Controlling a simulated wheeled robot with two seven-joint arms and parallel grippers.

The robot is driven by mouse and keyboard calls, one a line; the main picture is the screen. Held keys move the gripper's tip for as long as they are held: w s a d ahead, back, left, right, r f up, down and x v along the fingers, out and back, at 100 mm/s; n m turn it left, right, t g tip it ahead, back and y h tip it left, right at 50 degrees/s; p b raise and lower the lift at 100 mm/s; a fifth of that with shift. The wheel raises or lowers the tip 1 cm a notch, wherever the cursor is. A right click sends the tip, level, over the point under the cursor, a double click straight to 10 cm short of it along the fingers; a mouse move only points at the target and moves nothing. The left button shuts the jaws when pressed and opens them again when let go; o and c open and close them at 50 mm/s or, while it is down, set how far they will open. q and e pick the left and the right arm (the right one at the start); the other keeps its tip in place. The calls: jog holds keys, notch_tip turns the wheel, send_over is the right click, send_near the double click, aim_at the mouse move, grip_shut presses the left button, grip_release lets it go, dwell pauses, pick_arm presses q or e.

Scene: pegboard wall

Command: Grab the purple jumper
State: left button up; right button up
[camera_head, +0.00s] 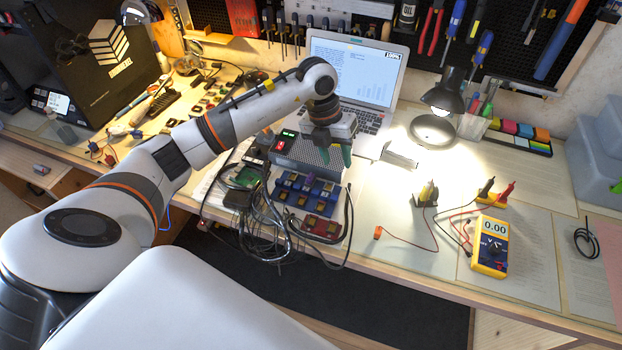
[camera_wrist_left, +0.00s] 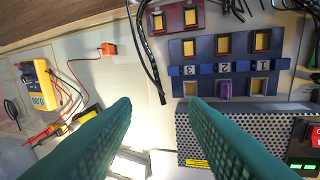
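The purple jumper (camera_wrist_left: 225,89) shows in the left wrist view, seated in the blue module board (camera_wrist_left: 215,70) among yellow-framed sockets, beside the perforated grey box. My left gripper (camera_head: 335,157) hangs above the right end of the box. In the left wrist view its two green fingers (camera_wrist_left: 160,104) are wide apart with nothing between them. The jumper lies to the right of both fingertips in that view. My right gripper is not in view.
The perforated grey box (camera_head: 300,154) stands behind the blue board. A bundle of cables (camera_head: 268,222) hangs over the table's front edge. A laptop (camera_head: 355,75) stands behind. A yellow multimeter (camera_head: 490,246) and a lit lamp (camera_head: 446,92) are to the right.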

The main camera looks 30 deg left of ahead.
pick_arm(q)
jog(key=a+r+n+y, duration=0.1)
jog(key=a+y, duration=0.2)
jog(key=a, duration=0.3)
jog(key=p, duration=0.1)
send_over(311, 174)
jog(key=shift+g, duration=0.4)
jog(key=f, duration=0.5)
jog(key=shift+s+d+f, duration=0.15)
jog(key=shift+s, duration=0.05)
jog(key=shift+w+a+f+p, duration=0.1)
jog(key=shift+f+p, duration=0.35)
jog(key=shift+f, duration=1.1)
jog(key=shift+w+a+f+p, duration=0.1)
jog(key=shift+f+p, duration=0.3)
jog(key=shift+f, duration=1.1)
jog(key=shift+c, duration=0.6)
grip_shut()
